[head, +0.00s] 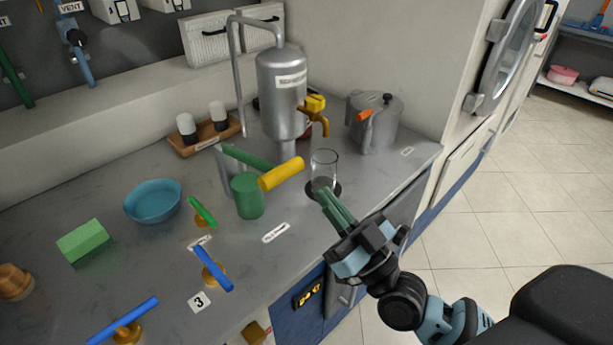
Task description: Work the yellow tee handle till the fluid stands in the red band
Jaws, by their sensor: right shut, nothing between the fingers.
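A yellow handle (315,103) sits on the brass-coloured tap of a grey metal tank (281,90). A clear glass (324,164) stands on a dark round spot below the tap's spout. I cannot make out a fluid level or a red band on the glass. My right gripper (326,194) is shut and empty, its green fingers pointing up and left just in front of the glass's base, below the tap. Whether the fingers touch the glass is unclear. My left gripper is not in view.
A green lever with a thick yellow grip (281,174) juts over a green cylinder (248,196), left of the glass. A lidded metal pot (375,122) stands right of the tap. Blue-handled (213,268) and green-handled (202,211) valves and a blue bowl (153,201) occupy the counter's left.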

